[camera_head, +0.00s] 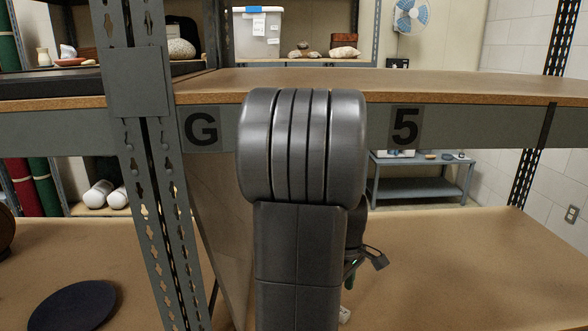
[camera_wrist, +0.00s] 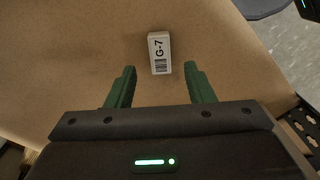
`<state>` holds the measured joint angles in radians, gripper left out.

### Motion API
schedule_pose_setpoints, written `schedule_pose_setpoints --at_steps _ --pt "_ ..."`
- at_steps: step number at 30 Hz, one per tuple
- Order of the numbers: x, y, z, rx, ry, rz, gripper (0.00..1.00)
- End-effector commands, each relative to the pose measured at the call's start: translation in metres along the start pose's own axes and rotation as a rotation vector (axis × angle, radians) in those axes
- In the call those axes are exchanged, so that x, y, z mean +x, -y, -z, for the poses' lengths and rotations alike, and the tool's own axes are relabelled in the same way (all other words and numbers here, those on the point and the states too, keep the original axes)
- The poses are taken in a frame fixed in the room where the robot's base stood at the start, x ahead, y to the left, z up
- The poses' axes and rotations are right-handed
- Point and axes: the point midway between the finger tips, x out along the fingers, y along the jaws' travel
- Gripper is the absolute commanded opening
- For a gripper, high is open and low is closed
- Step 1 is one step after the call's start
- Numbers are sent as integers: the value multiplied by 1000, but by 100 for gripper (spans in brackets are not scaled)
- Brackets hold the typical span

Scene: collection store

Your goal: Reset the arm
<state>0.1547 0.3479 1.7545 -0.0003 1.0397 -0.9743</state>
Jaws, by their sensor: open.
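My gripper (camera_wrist: 160,82) shows in the wrist view with its two green fingers apart and nothing between them. A small white block (camera_wrist: 159,53) marked "G-7" with a barcode lies on the brown shelf board just beyond the fingertips. It is not touching either finger. In the head view my arm stands in the middle and hides much of the lower shelf (camera_head: 460,262). Only a small part of the gripper end shows there, to the right of the arm.
An upper shelf board (camera_head: 470,85) runs across at arm height, above a beam labelled "G" and "5". A perforated metal upright (camera_head: 150,200) stands left of my arm. A dark round disc (camera_head: 72,306) lies at lower left. The lower shelf is clear at right.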

Motion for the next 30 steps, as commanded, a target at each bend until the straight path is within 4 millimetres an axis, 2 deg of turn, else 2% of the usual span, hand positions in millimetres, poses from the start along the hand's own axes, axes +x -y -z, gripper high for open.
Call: schedule_pose_setpoints --at_steps 1,9,10,12,18,30 --pt "14 0 0 0 2 3 48" --pt "67 0 0 0 1 2 48" --pt "64 0 0 0 0 0 48" --pt "45 -1 1 0 -3 -5 48" --pt "27 0 0 0 -2 -2 48" --pt "23 0 0 0 0 0 48"
